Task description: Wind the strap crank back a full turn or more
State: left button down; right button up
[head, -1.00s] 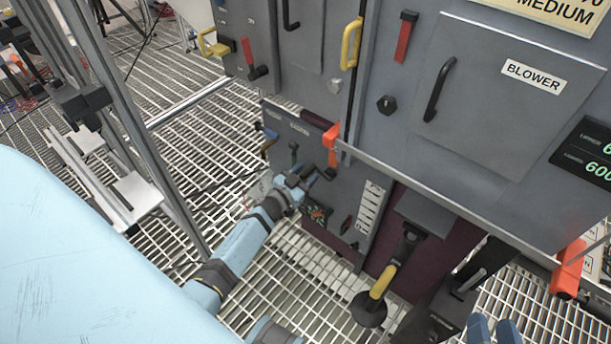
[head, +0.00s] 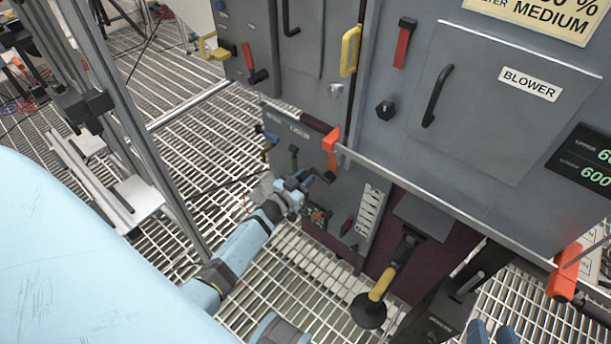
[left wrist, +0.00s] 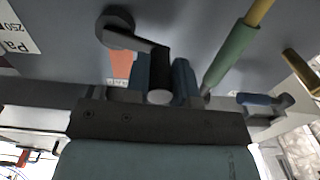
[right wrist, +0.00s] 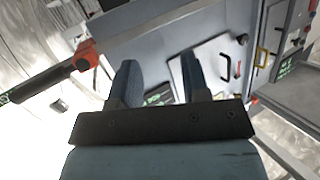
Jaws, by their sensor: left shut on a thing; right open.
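The black strap crank (left wrist: 128,33) is large in the left wrist view, its round hub at the upper left and its arm running down to a dark handle (left wrist: 160,72). My left gripper (left wrist: 164,85) is shut on that handle, with one blue finger on each side. In the head view my left gripper (head: 303,181) is at the low grey panel, and the crank there is small and partly hidden. My right gripper (right wrist: 157,85) is open and empty in the right wrist view. Its fingertips (head: 490,335) show at the bottom edge of the head view.
An orange-red part (head: 331,139) sits above the crank at the panel's edge. A green-sleeved lever (left wrist: 232,52) stands close beside my left fingers. A yellow-gripped lever (head: 381,284) stands to the right. Grated floor (head: 215,140) lies open to the left.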

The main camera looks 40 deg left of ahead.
pick_arm(q)
jog(key=f+n+p, duration=0.1)
jog(key=n+p, duration=0.1)
jog(key=n, duration=0.1)
jog(key=shift+f+n, duration=0.2)
jog(key=shift+n, duration=0.1)
jog(key=shift+f+n, duration=0.2)
jog(key=shift+n, duration=0.2)
jog(key=f+n, duration=0.1)
jog(key=n, duration=0.1)
jog(key=d+f+n, duration=0.1)
jog(key=n, duration=0.2)
jog(key=f+n, duration=0.1)
jog(key=n, duration=0.2)
jog(key=shift+s+d+f+p, duration=0.1)
jog(key=shift+s+d+p, duration=0.05)
jog(key=shift+d+p, duration=0.2)
pick_arm(e)
jog(key=f+g, duration=0.1)
jog(key=s+d+f+h, duration=0.1)
jog(key=f, duration=0.1)
jog(key=s+d+f+g, duration=0.1)
jog(key=shift+s+d+f+g+h, duration=0.15)
jog(key=shift+f+g+h, duration=0.1)
jog(key=shift+g+h, duration=0.05)
jog(key=shift+r, duration=0.1)
